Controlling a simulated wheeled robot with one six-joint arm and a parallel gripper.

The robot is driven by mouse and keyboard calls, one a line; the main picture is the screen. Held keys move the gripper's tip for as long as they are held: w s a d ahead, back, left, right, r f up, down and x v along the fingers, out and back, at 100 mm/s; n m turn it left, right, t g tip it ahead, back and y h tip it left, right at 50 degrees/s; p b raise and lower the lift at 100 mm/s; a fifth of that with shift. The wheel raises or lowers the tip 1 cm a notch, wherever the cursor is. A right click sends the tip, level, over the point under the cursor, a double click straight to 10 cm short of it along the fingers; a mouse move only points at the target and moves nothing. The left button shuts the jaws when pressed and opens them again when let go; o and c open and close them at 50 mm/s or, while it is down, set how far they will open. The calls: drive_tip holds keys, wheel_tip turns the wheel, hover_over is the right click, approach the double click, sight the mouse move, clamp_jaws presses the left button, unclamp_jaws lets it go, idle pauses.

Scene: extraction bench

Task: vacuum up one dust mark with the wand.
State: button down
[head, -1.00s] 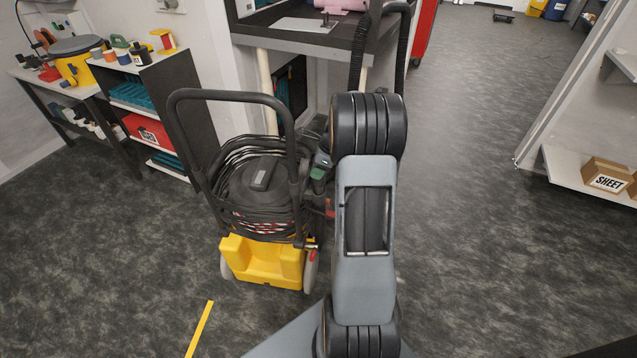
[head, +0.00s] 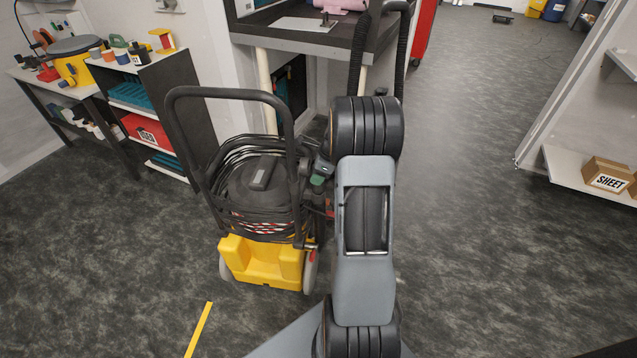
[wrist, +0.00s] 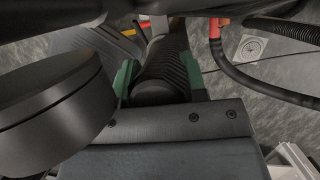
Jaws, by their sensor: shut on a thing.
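In the wrist view my gripper (wrist: 158,78) is shut, its green finger pads on both sides of a black ribbed grip, which looks like the wand's handle (wrist: 165,68). The wand's far end is not clear in either view. The vacuum (head: 262,262), a yellow-based machine with a black top, coiled cable and tall black handle, stands left of my arm. I cannot make out a dust mark on the floor.
A workbench (head: 300,42) stands behind the vacuum, with a black hose (head: 358,50) near it. Shelves (head: 165,95) stand at left, and a shelf with a SHEET box (head: 606,174) at right. Open floor (head: 470,180) lies right of my arm. A pale square plate (wrist: 251,47) shows in the wrist view.

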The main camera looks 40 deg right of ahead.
drive_tip(key=shift+f, duration=0.2)
drive_tip(key=c, duration=0.6)
unclamp_jaws()
drive_tip(key=shift+r, duration=0.1)
drive_tip(key=p+v, duration=0.1)
drive_tip(key=v, duration=1.2)
drive_tip(key=shift+s+d+r+p, duration=0.1)
drive_tip(key=shift+s+r+p, duration=0.05)
drive_tip(key=shift+r+p, duration=0.25)
